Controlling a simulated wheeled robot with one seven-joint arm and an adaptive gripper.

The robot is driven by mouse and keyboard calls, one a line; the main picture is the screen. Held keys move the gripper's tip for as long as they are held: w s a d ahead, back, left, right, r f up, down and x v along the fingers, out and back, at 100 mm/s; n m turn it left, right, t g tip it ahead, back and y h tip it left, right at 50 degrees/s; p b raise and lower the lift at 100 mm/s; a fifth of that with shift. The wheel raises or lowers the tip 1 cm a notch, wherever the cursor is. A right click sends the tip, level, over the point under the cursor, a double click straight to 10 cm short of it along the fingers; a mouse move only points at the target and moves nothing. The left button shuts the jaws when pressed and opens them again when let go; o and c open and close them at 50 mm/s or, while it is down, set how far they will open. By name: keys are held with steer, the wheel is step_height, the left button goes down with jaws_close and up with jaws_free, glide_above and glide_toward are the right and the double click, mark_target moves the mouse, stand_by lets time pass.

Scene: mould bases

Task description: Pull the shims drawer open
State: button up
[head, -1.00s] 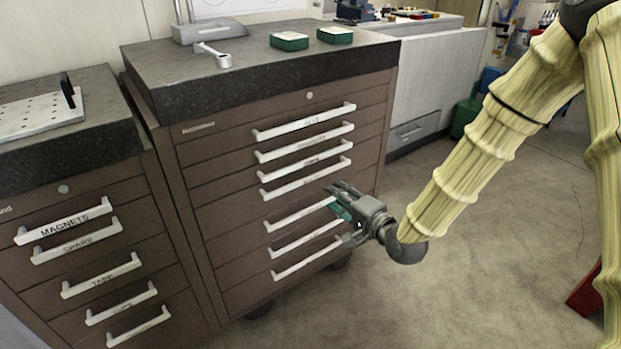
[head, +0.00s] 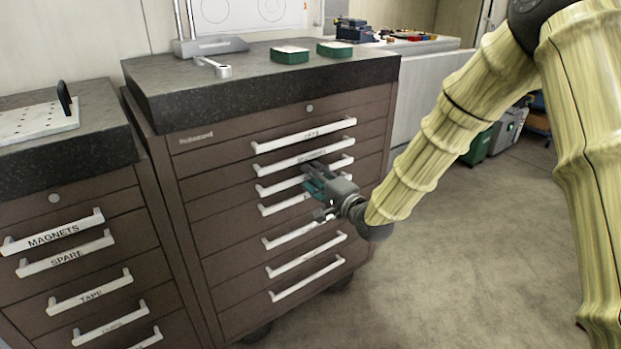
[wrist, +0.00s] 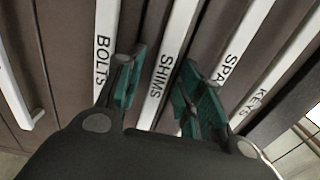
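The shims drawer's pale bar handle (head: 280,187) is the third from the top on the brown cabinet, partly hidden by my gripper in the head view. The drawer front looks flush with its neighbours. In the wrist view the handle (wrist: 163,70) carries the label SHIMS. My gripper (head: 313,180) is open, its green-padded fingers (wrist: 160,88) on either side of this handle. One finger lies toward the BOLTS handle (wrist: 105,45), the other toward a handle lettered SPA (wrist: 228,62). Contact with the handle cannot be told.
The KEYS handle (head: 302,133) is at the top of the same cabinet. A wrench (head: 215,67) and two green boxes (head: 290,55) (head: 334,49) lie on its dark top. Another drawer cabinet (head: 90,225) stands to the left. The floor (head: 450,260) at the right is clear.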

steer(key=shift+x, duration=0.8)
jaws_close()
